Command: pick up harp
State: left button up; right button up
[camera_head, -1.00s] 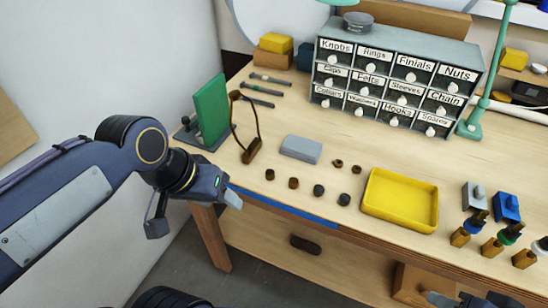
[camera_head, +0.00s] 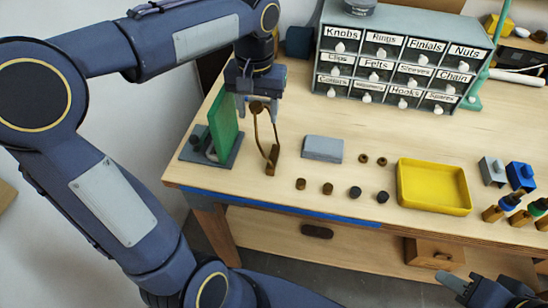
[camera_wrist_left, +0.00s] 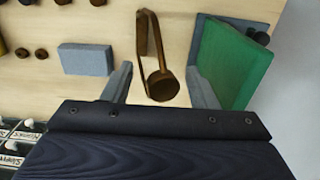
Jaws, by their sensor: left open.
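The harp is a brown wire loop with a round knob on top and a block at its foot (camera_head: 272,160). It stands upright on the table beside a green panel (camera_head: 222,122). My left gripper (camera_head: 257,113) is open above it, pointing down, with the harp's top between the fingers. In the left wrist view the harp (camera_wrist_left: 157,85) lies in the gap between the two open fingers, with no clear contact. My right gripper (camera_head: 480,290) is low at the bottom right, away from the harp; its finger gap is unclear.
The green panel stands close beside the left gripper's finger. A grey block (camera_head: 323,149), several small dark and brown parts and a yellow tray (camera_head: 434,187) lie to the right. A labelled drawer cabinet (camera_head: 395,65) stands behind. The table's front edge has a blue strip (camera_head: 280,208).

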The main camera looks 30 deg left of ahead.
pick_arm(q)
jog(key=shift+a+f, duration=0.15)
jog(key=shift+f, duration=0.65)
grip_shut()
jog(key=shift+r, duration=0.1)
